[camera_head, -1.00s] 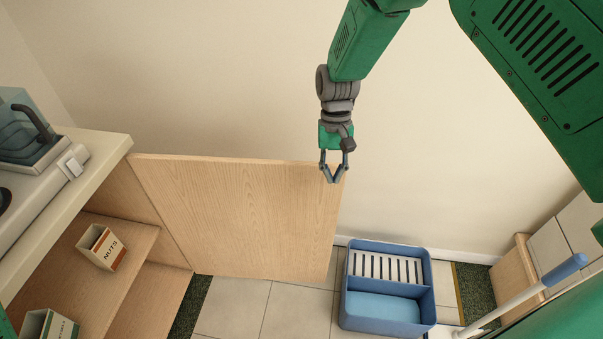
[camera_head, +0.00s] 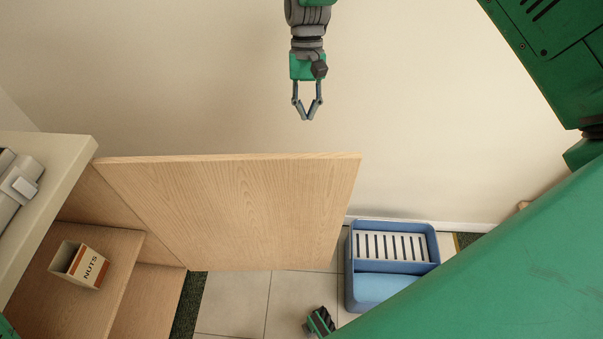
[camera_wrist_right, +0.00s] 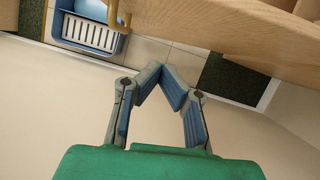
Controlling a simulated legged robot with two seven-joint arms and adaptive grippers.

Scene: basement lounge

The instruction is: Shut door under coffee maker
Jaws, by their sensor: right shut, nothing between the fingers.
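The light wooden door (camera_head: 230,210) stands wide open, sticking out from the left cabinet (camera_head: 70,240). Part of a pale appliance, likely the coffee maker (camera_head: 18,188), shows on the counter above the cabinet; the rest is cut off. My right gripper (camera_head: 307,117) is shut and empty, beyond the door's top edge on the wall side, apart from it. In the right wrist view, the shut fingertips (camera_wrist_right: 170,85) are below the door (camera_wrist_right: 230,35), and a yellowish handle (camera_wrist_right: 119,14) shows on the door's outer side. My left gripper is not in view.
A box marked NUTS (camera_head: 80,266) sits on the cabinet shelf. A blue divided bin (camera_head: 350,285) stands on the tiled floor right of the door. The cream wall (camera_head: 430,120) is behind. My green arm covers the lower right.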

